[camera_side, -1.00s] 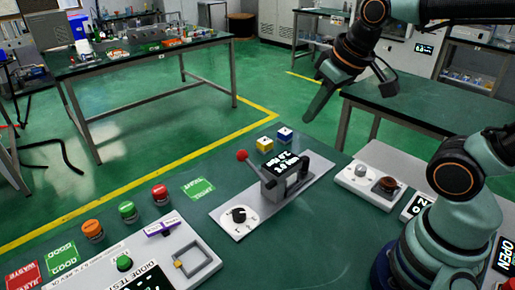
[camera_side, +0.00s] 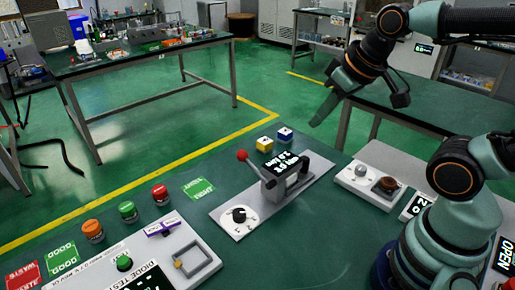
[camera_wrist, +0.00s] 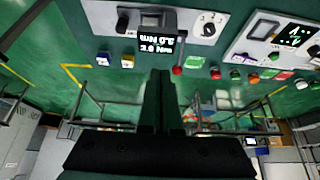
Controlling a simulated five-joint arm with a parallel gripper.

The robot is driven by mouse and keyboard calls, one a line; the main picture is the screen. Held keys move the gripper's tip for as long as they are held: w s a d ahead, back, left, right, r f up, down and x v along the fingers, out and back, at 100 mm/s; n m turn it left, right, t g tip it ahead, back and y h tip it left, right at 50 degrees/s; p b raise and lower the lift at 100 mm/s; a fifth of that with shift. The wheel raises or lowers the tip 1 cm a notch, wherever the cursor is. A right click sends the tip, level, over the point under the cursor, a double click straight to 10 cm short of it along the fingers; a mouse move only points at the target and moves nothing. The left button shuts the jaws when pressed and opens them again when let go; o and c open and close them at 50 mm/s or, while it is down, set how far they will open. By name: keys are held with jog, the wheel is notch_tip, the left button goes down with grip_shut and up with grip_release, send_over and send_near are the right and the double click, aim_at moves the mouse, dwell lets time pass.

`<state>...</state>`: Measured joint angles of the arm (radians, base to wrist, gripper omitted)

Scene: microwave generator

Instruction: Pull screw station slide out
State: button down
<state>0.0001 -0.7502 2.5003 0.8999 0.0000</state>
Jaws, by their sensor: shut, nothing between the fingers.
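The screw station (camera_side: 303,205) is a grey plate on the green bench, with a black dial, a tilted black display and a dark grey block. A lever with a red ball knob (camera_side: 242,156) sticks out from it to the left. I cannot tell which part is the slide. In the wrist view the station's display (camera_wrist: 160,30) and the red knob (camera_wrist: 177,71) show upside down. My gripper (camera_side: 318,118) hangs in the air above and behind the station, apart from it. Its fingers (camera_wrist: 161,80) are shut with nothing between them.
A yellow cube (camera_side: 264,145) and a blue-white cube (camera_side: 285,134) sit behind the station. A diode test panel (camera_side: 195,250) and several coloured buttons are to its left.

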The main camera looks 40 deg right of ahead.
jog(key=c, duration=0.6)
grip_release()
jog(key=shift+w+d, duration=0.1)
jog(key=shift+w, duration=0.05)
jog(key=shift+o, duration=0.3)
jog(key=shift+w+d+f, duration=0.15)
jog(key=shift+w+d, duration=0.1)
jog(key=shift+w, duration=0.05)
jog(key=n+g, duration=0.3)
jog(key=g, duration=0.3)
send_over(305, 158)
notch_tip(305, 158, down, 10)
jog(key=shift+d+f, duration=0.15)
jog(key=shift+f, duration=0.5)
notch_tip(305, 158, down, 12)
jog(key=shift+w+r, duration=0.1)
jog(key=shift+r, duration=0.15)
grip_shut()
